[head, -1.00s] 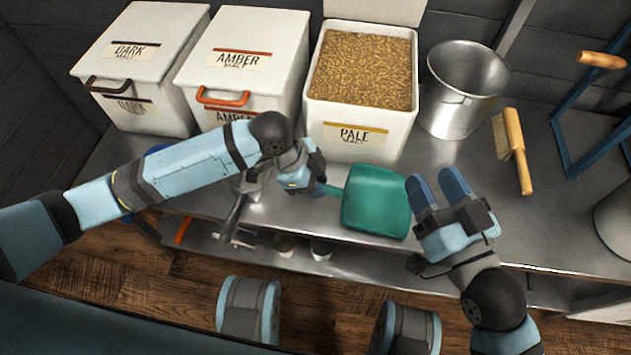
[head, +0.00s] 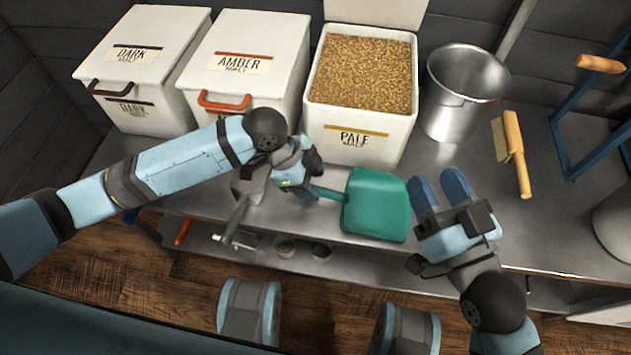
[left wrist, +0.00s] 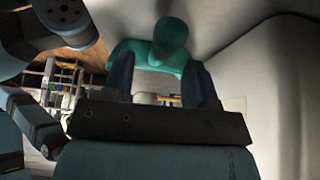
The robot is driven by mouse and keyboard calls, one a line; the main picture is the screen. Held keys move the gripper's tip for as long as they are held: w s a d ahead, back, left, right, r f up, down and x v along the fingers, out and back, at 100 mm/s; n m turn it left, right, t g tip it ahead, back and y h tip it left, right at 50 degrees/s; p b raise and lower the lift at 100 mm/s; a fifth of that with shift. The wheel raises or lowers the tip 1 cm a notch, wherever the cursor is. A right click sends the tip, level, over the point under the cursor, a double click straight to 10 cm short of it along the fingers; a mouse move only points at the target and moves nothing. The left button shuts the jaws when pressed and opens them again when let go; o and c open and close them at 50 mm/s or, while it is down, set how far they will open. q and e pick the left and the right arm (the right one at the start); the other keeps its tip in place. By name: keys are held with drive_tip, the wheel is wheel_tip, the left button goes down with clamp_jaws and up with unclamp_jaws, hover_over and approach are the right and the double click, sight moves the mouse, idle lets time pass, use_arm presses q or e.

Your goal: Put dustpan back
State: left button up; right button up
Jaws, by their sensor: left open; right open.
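The teal dustpan (head: 378,206) lies on the steel counter in front of the pale malt bin, its handle pointing left. My left gripper (head: 311,170) is open and empty at the handle's left end. In the left wrist view the dustpan (left wrist: 170,40) shows just beyond my two spread fingers (left wrist: 161,78), with its rounded handle end toward me. The fingers are not closed on it. My right gripper (head: 440,182) is open and empty, its fingertips close to the dustpan's right edge; whether they touch cannot be told.
The dark (head: 140,68), amber (head: 245,65) and pale (head: 360,135) malt bins stand along the back; the pale one is open and full of grain. A metal scoop-like tool (head: 240,210) is under my left arm.

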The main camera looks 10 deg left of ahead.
use_arm(q)
drive_tip(key=p+v, duration=0.2)
drive_tip(key=v, duration=0.4)
drive_tip(key=shift+a+r, duration=0.1)
drive_tip(key=shift+r, duration=0.3)
drive_tip(key=p+v, duration=0.1)
drive_tip(key=v, duration=0.4)
drive_tip(key=shift+p, duration=0.3)
use_arm(e)
drive_tip(key=shift+d+f+g+h, duration=0.5)
drive_tip(key=shift+d+f+h, duration=0.25)
drive_tip(key=shift+f+h, duration=0.05)
